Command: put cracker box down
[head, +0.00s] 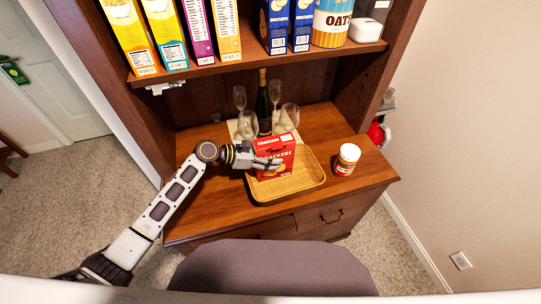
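A red cracker box (276,153) stands upright in a shallow woven tray (305,182) on the wooden hutch counter. My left arm reaches in from the left, and my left gripper (268,163) is at the left side of the box, with a finger across its front face. The far finger is hidden behind the box, so its grip is hard to see. The box's base appears to be inside the tray, but I cannot tell whether it rests on the tray's bottom. My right gripper is not in view.
A red jar with a white lid (346,160) stands right of the tray. Several glasses (289,116) and a dark bottle (264,104) stand behind the box. Cereal boxes (165,33), biscuit boxes (275,25) and an oats canister (331,22) fill the shelf above.

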